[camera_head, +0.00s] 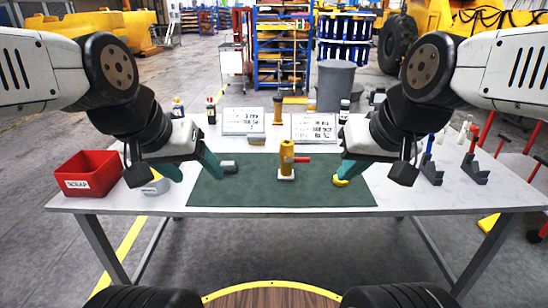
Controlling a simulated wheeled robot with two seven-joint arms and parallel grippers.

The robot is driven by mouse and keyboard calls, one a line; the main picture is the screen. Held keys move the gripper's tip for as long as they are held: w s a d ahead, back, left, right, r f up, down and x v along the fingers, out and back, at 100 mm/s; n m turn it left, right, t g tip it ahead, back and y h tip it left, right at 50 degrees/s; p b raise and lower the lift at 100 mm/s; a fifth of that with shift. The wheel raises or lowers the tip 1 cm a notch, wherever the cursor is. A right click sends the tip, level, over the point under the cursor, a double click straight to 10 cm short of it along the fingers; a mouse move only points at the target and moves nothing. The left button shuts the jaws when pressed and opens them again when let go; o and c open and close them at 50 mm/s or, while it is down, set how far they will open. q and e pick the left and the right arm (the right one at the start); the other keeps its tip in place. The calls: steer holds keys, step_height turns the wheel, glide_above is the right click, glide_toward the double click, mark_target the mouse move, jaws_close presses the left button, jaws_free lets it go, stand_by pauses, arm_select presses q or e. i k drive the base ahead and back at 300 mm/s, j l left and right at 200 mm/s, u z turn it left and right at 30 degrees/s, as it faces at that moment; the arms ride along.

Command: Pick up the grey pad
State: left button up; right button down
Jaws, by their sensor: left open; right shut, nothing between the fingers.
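A small grey block (229,166), which looks like the grey pad, lies on the green mat (255,194) at its left part. My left gripper (198,176) is open, its teal fingers spread, just left of the block. One finger is close to the block; I cannot tell whether they touch. A lighter grey piece (156,185) sits on the table left of the mat, partly hidden by my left gripper. My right gripper (342,175) is shut and empty at the mat's right side, just above a yellow piece (341,182).
A yellow post with a red handle (287,158) stands mid-mat between my grippers. A red scrap bin (87,174) is at the table's left. Two white signs (314,127) and bottles line the back. Dark holders with tools (475,170) stand at right. The mat's front is clear.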

mark_target(228, 167)
steer(key=i+l+u, duration=0.15)
steer(key=i+u, duration=0.2)
steer(key=i, duration=0.15)
steer(key=i+l+u, duration=0.4)
steer(key=i+j, duration=0.05)
steer(key=j, duration=0.05)
